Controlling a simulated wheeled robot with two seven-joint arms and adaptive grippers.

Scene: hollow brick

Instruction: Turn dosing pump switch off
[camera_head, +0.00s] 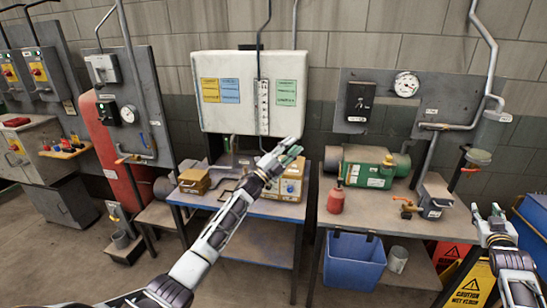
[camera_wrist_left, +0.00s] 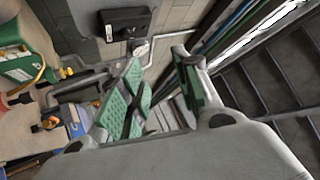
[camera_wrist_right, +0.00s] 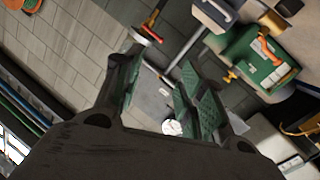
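Several switch boxes are in the head view, and I cannot read which is the dosing pump's. A black switch box (camera_head: 360,101) is on the right grey panel beside a round gauge (camera_head: 407,84). Another black box (camera_head: 107,111) is on the left panel, below a grey switch box (camera_head: 102,68). My left gripper (camera_head: 289,156) is open and empty in front of the middle bench, apart from any switch. A black box (camera_wrist_left: 125,22) shows beyond its fingers in the left wrist view. My right gripper (camera_head: 488,212) is open and empty at the right bench's edge.
A white cabinet (camera_head: 225,112) with coloured notes hangs behind the middle bench. The right bench (camera_head: 375,208) holds a green pump (camera_head: 367,167), a red bottle (camera_head: 336,199) and a grey valve box (camera_head: 434,196). A blue bin (camera_head: 353,262) and a yellow caution sign (camera_head: 472,288) stand below.

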